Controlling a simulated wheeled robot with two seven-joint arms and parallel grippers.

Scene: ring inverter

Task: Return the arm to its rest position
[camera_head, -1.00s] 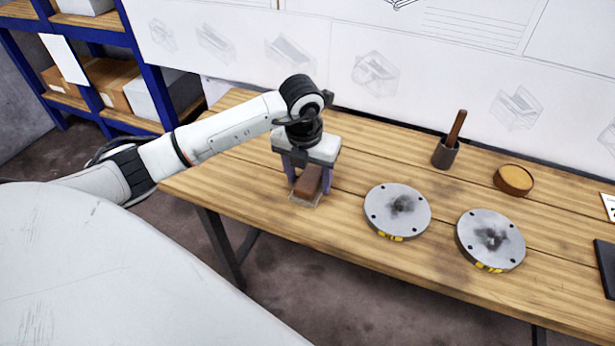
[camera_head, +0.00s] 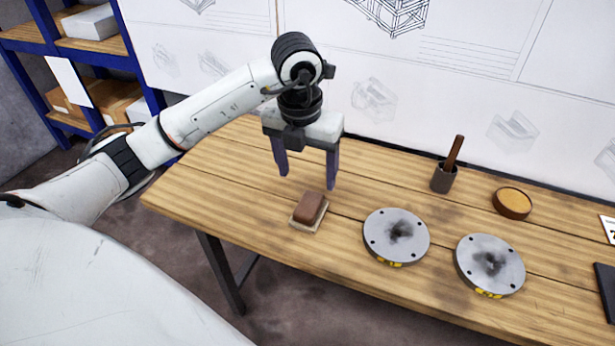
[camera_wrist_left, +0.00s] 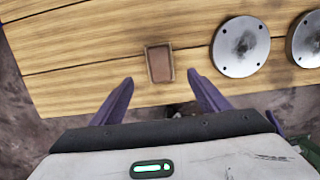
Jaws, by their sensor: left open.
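My left gripper (camera_head: 307,178) is open and empty, raised above the wooden table, its two purple fingers pointing down. In the left wrist view its fingers (camera_wrist_left: 160,98) are spread apart with nothing between them. A brown block (camera_head: 310,206) lies on a thin pale pad (camera_head: 297,222) on the table, below the gripper and clear of it. The block also shows in the left wrist view (camera_wrist_left: 159,64), beyond the fingertips. My right gripper is not in view.
Two grey discs with dark smudges, a left one (camera_head: 380,222) and a right one (camera_head: 475,252), lie on the table (camera_head: 230,185). Behind them stand a dark cup (camera_head: 443,180) with a brown handle and a round bowl (camera_head: 513,204). A blue shelf (camera_head: 45,45) stands at the back left.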

